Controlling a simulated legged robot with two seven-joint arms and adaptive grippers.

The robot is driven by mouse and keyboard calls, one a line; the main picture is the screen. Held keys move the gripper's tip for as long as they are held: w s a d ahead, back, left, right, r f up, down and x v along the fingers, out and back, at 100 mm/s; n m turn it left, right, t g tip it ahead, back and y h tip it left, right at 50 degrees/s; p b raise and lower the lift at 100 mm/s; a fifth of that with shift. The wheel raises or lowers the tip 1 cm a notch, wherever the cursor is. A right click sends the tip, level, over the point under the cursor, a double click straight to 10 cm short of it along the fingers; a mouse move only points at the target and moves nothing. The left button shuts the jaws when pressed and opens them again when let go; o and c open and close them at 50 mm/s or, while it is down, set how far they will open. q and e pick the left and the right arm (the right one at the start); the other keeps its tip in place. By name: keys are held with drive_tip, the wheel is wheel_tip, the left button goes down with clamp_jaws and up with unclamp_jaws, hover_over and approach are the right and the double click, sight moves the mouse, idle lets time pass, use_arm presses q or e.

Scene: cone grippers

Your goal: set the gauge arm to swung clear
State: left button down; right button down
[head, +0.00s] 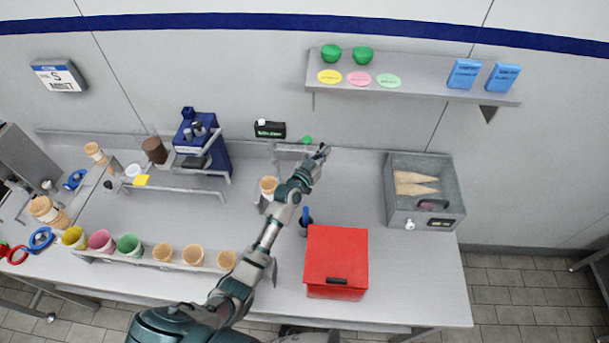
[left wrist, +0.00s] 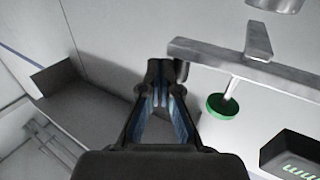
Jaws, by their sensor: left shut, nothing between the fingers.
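The gauge arm (head: 292,147) is a silver horizontal bar with a green round end (head: 307,140), near the back wall beside a small black display box (head: 270,129). In the left wrist view the metal bar (left wrist: 245,62), the green cap (left wrist: 222,106) on a pale stem and the black display (left wrist: 290,155) lie right of my fingers. My left gripper (head: 322,152) is shut and empty, just right of the bar's end; its fingertips (left wrist: 164,72) show in the wrist view. Whether they touch the bar is unclear. My right gripper is not in view.
A cone (head: 268,185) stands left of my left forearm. A red box (head: 336,262) and a blue-handled item (head: 305,216) are nearer. A grey bin (head: 424,192) with cones is at right. A wall shelf (head: 410,84) hangs above. Counter between the bar and bin is clear.

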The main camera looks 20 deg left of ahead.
use_arm(q)
drive_tip(key=v, duration=1.1)
drive_tip(key=shift+s, duration=0.45)
drive_tip(key=shift+f, duration=0.15)
